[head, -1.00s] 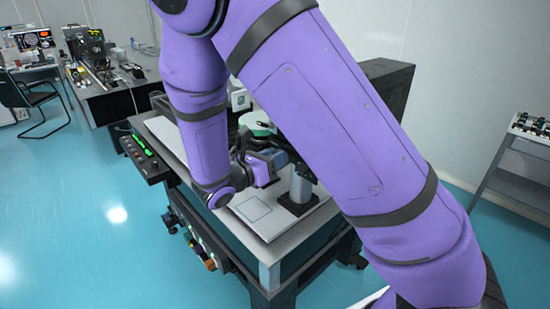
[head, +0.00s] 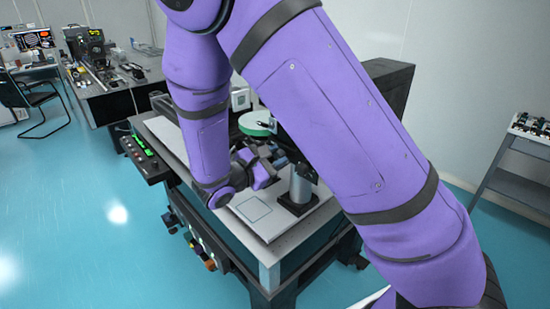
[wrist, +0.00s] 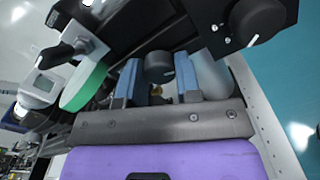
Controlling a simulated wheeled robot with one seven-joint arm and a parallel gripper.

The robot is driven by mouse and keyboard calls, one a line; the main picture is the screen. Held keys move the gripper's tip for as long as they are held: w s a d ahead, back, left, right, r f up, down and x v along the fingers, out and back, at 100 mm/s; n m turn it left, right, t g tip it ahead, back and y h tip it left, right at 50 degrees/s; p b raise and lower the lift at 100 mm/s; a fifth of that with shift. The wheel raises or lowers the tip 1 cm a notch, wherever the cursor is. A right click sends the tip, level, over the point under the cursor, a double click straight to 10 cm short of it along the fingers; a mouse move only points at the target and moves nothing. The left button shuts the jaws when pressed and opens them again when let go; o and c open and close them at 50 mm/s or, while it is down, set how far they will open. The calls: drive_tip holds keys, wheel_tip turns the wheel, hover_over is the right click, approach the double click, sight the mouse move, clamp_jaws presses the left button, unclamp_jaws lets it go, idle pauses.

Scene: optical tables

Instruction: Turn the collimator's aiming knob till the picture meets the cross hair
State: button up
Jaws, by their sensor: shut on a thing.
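The collimator's body is mostly hidden behind my arm. I cannot make out the picture or the cross hair in either view.
A second black knob (wrist: 256,20) is at the wrist view's upper right. A green-rimmed disc (wrist: 84,86) stands left of my fingers; it also shows in the head view (head: 255,124). A control box (head: 145,156) with green lights is at the bench's left edge.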

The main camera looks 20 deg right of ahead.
drive_tip(key=shift+m, duration=0.3)
drive_tip(key=o, duration=0.9)
drive_tip(key=shift+a, duration=0.1)
drive_tip(key=v, duration=1)
drive_tip(key=shift+s+a, duration=0.15)
drive_tip(key=shift+a, duration=0.15)
drive_tip(key=shift+r, duration=0.1)
